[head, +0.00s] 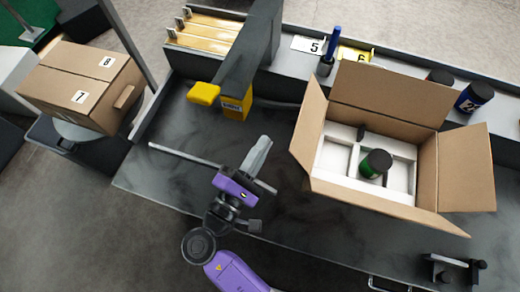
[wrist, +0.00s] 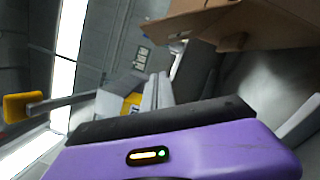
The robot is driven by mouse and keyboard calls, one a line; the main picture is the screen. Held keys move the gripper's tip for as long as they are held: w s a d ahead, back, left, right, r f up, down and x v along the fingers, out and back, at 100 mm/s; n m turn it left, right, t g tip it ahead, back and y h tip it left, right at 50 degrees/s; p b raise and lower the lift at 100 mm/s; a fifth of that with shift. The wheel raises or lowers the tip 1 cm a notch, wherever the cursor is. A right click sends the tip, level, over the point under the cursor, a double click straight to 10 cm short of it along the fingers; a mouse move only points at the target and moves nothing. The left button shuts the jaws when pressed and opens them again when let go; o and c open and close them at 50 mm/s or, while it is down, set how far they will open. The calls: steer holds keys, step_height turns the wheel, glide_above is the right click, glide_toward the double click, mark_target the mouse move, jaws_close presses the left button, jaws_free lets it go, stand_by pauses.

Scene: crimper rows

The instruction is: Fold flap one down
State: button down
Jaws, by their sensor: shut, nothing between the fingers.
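An open cardboard box (head: 428,172) stands on the dark worktop, right of centre in the head view. Its back flap (head: 390,95), left flap (head: 309,120), right flap (head: 466,168) and front flap (head: 390,210) are all open. I cannot tell which is flap one. A white divider (head: 341,155) inside holds a dark can with a green top (head: 375,164). My gripper (head: 264,146) is shut and empty, left of the box and apart from it. In the wrist view, my gripper's fingers (wrist: 158,90) point up, with part of the box (wrist: 235,22) beyond at upper right.
A yellow-headed press (head: 236,105) stands behind my gripper. A thin rod (head: 185,155) crosses the worktop at left. A dark clamp-like fixture (head: 452,268) is front right. Worktop between gripper and box is clear.

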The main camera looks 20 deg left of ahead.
mark_target(301, 130)
steer(key=w+d+r+p, duration=0.1)
steer(key=w+d+r, duration=0.2)
steer(key=w+d, duration=0.1)
steer(key=shift+p+x, duration=0.35)
steer(key=shift+x, duration=0.55)
steer(key=shift+d+f, duration=0.15)
steer(key=shift+d, duration=0.1)
steer(key=shift+d+r+m+g, duration=0.25)
steer(key=shift+d+r+m, duration=0.35)
steer(key=shift+m, duration=0.35)
steer(key=shift+d+r+m+g, duration=0.25)
steer(key=shift+d+r+m, duration=0.15)
steer(key=shift+d+m, duration=0.45)
steer(key=shift+s+d+r+m+g, duration=0.1)
steer(key=shift+d+r+m+g, duration=0.2)
steer(key=shift+d+m, duration=0.7)
steer(key=shift+d+r+m+g, duration=0.25)
steer(key=shift+d+m, duration=0.55)
steer(key=shift+m, duration=0.4)
